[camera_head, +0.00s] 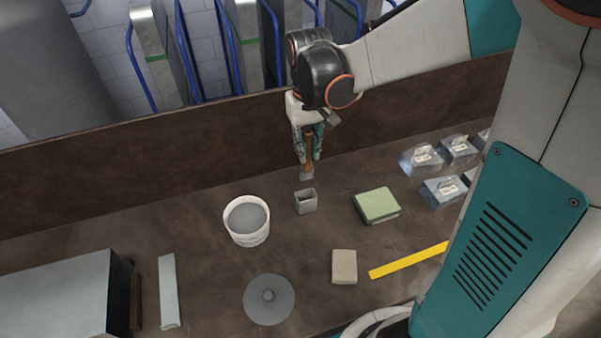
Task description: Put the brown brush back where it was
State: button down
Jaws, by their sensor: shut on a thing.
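The brown brush (308,150) hangs upright in my gripper (307,143), its brown handle between the fingers and its grey end (307,173) pointing down. My gripper is shut on the brush. Just below the brush, a small grey square holder (306,202) with an open top stands on the brown table. A small gap shows between the brush's lower end and the holder's rim in this view. I cannot tell the exact depth between them.
A white bucket (247,234) with grey contents stands left of the holder. A green-topped block (377,204), beige block (344,267), grey disc (269,299), yellow strip (407,260) and several metal pieces (443,190) lie around. A raised brown board (150,160) runs behind.

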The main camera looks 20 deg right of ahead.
aim_at(307, 179)
notch_tip(307, 179, down, 14)
jog(key=b, duration=0.4)
jog(key=shift+r, duration=0.1)
jog(key=c, duration=1.5)
grip_release()
